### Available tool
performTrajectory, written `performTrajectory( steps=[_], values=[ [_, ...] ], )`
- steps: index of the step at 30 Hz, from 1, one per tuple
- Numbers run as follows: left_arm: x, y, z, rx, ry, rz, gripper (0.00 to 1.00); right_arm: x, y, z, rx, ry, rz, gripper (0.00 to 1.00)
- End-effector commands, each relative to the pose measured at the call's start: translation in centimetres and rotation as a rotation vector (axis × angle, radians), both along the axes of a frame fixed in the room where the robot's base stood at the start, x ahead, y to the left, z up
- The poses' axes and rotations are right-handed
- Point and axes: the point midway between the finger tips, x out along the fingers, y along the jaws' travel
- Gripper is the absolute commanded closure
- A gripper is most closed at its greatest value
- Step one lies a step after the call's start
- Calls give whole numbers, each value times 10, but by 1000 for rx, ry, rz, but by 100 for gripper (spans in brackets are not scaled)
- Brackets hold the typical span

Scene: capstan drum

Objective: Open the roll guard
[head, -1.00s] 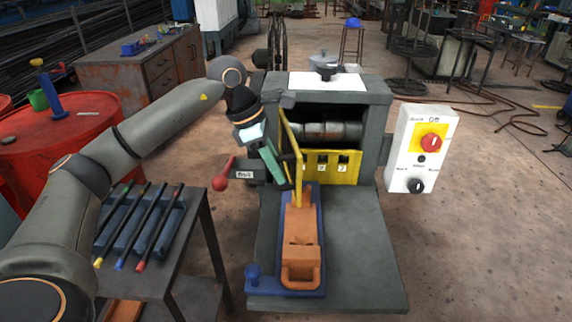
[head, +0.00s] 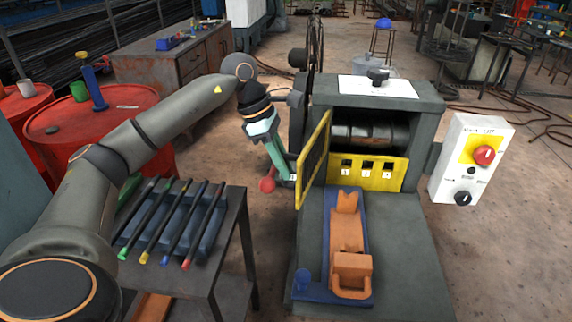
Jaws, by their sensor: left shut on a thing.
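The roll guard (head: 314,162), a yellow-framed dark mesh panel, stands swung out at the left side of the machine opening. The rolls (head: 370,134) show uncovered behind it, above a yellow plate with numbered slots (head: 367,172). My left gripper (head: 291,177) reaches down to the guard's outer edge from the left and is shut on it. The guard hides part of the contact. My right gripper is not in view.
A control box with a red knob (head: 484,155) stands to the right. An orange block (head: 348,235) sits in a blue tray (head: 327,290) before the opening. A red ball handle (head: 267,185) is near my gripper. A side table holds several rods (head: 180,225).

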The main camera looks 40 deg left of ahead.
Motion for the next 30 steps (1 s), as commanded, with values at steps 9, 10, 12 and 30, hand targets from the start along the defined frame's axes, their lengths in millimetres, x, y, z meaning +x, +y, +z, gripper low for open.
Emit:
performTrajectory(
  steps=[9,10,12,30],
  values=[
    [1,2,1,0,-2,6,100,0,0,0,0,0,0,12],
    [1,2,1,0,-3,7,100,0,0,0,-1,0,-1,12],
    [1,2,1,0,-3,7,78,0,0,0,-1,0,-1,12],
    [0,4,9,0,-5,3,53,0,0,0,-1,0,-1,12]
  ],
)
